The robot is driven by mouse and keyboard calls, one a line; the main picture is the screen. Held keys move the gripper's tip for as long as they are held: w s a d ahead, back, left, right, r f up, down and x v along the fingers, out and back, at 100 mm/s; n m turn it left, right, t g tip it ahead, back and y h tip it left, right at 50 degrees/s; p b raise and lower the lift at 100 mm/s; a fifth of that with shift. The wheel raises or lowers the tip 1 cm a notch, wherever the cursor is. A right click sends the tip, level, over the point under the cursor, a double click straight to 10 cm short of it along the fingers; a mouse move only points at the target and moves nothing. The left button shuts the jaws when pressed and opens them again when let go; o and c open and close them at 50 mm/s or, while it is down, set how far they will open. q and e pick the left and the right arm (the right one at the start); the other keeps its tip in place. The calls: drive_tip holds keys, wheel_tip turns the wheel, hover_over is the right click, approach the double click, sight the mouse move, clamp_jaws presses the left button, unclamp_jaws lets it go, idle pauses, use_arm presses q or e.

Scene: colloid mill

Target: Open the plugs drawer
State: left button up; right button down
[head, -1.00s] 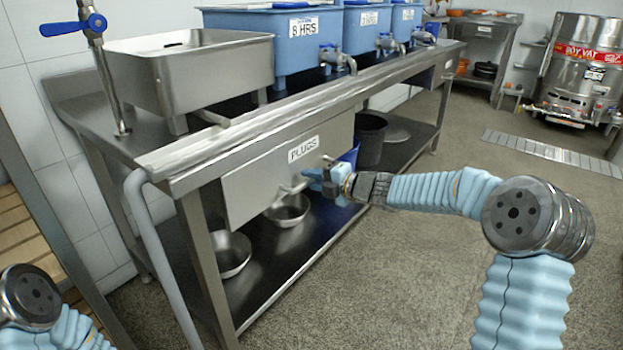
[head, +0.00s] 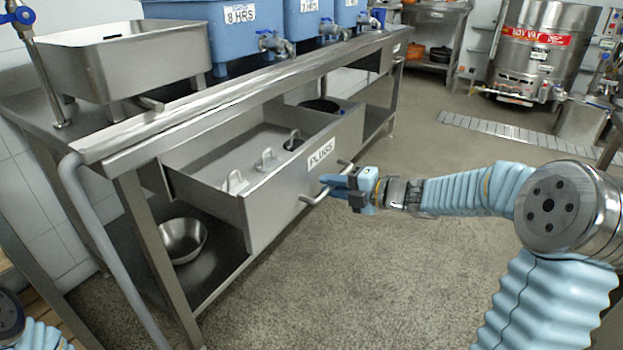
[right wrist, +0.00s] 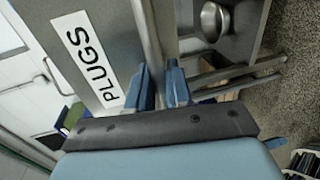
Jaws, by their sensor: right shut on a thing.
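The plugs drawer (head: 285,208) is a steel drawer under the steel bench, with a white PLUGS label on its front. It stands pulled out, and several metal plugs with loop handles (head: 266,160) show inside. My right gripper (head: 334,187) is shut on the drawer's bar handle (head: 314,197). In the right wrist view the blue fingers (right wrist: 162,88) sit on both sides of the bar handle (right wrist: 152,40), beside the PLUGS label. At the lower left of the head view only part of my left arm shows; its gripper is out of sight.
The bench (head: 215,104) carries a steel basin (head: 125,62) and blue tanks (head: 236,32) with taps. A metal bowl (head: 182,241) sits on the lower shelf. A steel boy vat (head: 533,50) stands at the back right. The floor before the drawer is clear.

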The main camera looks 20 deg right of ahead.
drive_tip(key=shift+f+v, duration=0.2)
drive_tip(key=shift+v, duration=0.8)
drive_tip(key=shift+f+v, duration=0.25)
drive_tip(key=shift+v, duration=0.75)
drive_tip(key=c, duration=1.2)
unclamp_jaws()
drive_tip(key=shift+c, duration=0.2)
drive_tip(key=v, duration=1.4)
drive_tip(key=shift+p, duration=0.3)
drive_tip(key=shift+f, duration=0.15)
